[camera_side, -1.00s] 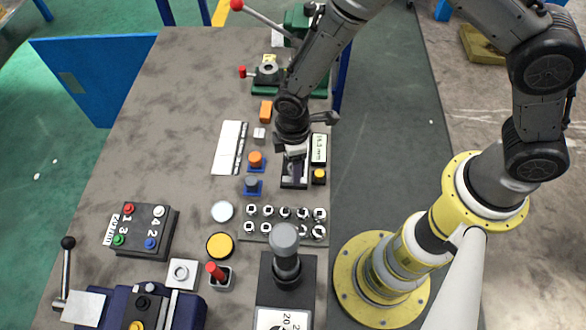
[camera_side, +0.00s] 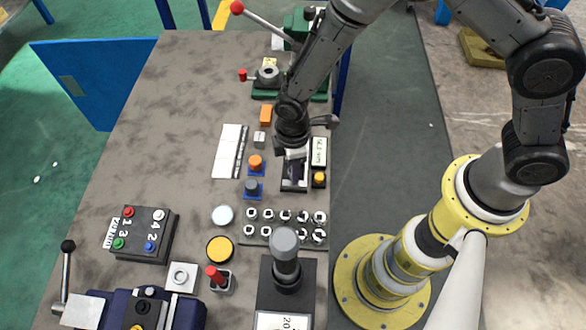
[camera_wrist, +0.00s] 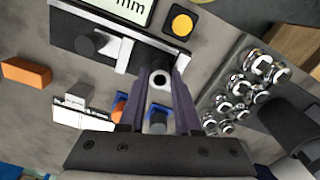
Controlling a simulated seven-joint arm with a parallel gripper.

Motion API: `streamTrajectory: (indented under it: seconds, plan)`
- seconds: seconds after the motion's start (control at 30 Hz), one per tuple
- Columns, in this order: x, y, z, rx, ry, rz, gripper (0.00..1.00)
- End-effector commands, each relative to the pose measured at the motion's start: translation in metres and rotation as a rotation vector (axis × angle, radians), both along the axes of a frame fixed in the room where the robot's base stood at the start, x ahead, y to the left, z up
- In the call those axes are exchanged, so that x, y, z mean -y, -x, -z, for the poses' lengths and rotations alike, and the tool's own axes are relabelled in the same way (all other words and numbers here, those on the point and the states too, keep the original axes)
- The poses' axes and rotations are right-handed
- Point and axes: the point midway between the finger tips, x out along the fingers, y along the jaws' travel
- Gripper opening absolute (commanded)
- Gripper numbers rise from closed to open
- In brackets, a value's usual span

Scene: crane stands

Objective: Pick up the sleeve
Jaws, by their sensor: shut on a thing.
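The sleeve (camera_wrist: 160,78) shows in the wrist view as a small light ring with a dark bore. My gripper (camera_wrist: 161,84) is shut on it, with a dark finger on each side. In the side view my gripper (camera_side: 294,170) points down over the black measuring device (camera_side: 289,187). The sleeve is hidden or too small to make out there. In the wrist view it lies close to the end of the device's light bar (camera_wrist: 122,50). I cannot tell whether they touch.
The device has an mm display (camera_side: 319,151) and a yellow button (camera_side: 319,179). A plate of several metal rings (camera_side: 285,224) lies nearer the front. Orange (camera_side: 255,162) and grey (camera_side: 252,185) knobs on blue bases stand to the left.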

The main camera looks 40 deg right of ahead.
Motion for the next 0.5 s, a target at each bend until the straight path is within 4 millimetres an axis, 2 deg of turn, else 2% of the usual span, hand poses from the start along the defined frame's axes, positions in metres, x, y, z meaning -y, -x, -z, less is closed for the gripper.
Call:
streamTrajectory:
  seconds: [0.17,0.33,0.5]
  plan:
    - [-0.001,-0.001,-0.009,0.002,-0.002,0.0,0.0]
    - [-0.001,-0.001,-0.032,0.005,-0.003,0.0,0.0]
    - [0.012,0.019,-0.061,0.005,-0.003,0.0,0.0]
